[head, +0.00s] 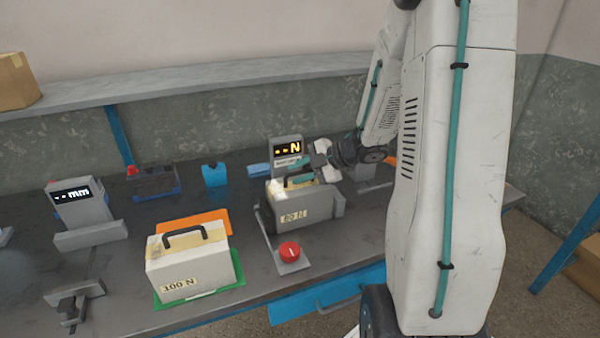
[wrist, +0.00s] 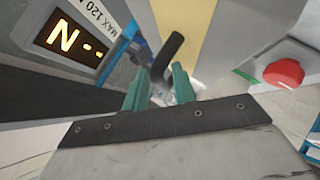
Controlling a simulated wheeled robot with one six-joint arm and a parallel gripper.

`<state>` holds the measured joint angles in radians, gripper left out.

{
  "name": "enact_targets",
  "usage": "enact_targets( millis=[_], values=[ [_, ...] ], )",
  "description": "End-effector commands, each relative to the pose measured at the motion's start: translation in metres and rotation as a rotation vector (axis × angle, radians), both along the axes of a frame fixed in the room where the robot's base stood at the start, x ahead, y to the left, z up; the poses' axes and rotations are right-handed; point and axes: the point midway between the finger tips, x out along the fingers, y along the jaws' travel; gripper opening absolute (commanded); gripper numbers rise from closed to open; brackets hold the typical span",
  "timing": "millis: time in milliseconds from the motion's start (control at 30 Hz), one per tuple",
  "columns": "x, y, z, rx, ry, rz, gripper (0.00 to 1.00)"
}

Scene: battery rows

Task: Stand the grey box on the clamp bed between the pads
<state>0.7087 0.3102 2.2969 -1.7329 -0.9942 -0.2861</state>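A pale grey box with a cream top (head: 306,207), its label reading like "80 N", stands upright at the clamp station right of centre in the head view. A grey pad (head: 338,206) stands close at its right end and a darker one shows at its left end. The bed under the box is mostly hidden. My gripper (head: 301,181) is over the box top. In the wrist view its teal fingers (wrist: 159,88) sit either side of the box's dark handle (wrist: 168,54), with a gap about the handle's width. They look closed on it.
The station's display (head: 287,149) shows "N" behind the clamp. A red button (head: 290,251) is in front. Another clamp with an "mm" display (head: 78,204) is at left.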

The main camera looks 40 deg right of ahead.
Motion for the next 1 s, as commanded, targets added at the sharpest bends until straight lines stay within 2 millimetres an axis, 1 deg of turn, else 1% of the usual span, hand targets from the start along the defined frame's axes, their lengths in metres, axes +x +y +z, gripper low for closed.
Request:
enact_targets(
  millis=[133,267,600,800,900,967,1000],
  values=[
    [-0.002,0.0,0.001,0.001,0.005,0.0,0.33],
    [-0.012,-0.009,0.009,0.0,0.002,-0.002,0.33],
    [-0.058,-0.047,0.048,-0.002,0.001,-0.004,0.33],
    [-0.076,-0.059,0.062,-0.001,0.002,-0.001,0.33],
    [-0.075,-0.062,0.067,-0.013,-0.002,-0.017,0.33],
    [-0.066,-0.062,0.074,-0.042,-0.014,-0.056,0.33],
    [-0.056,-0.063,0.08,-0.071,-0.028,-0.101,0.33]
  ],
)
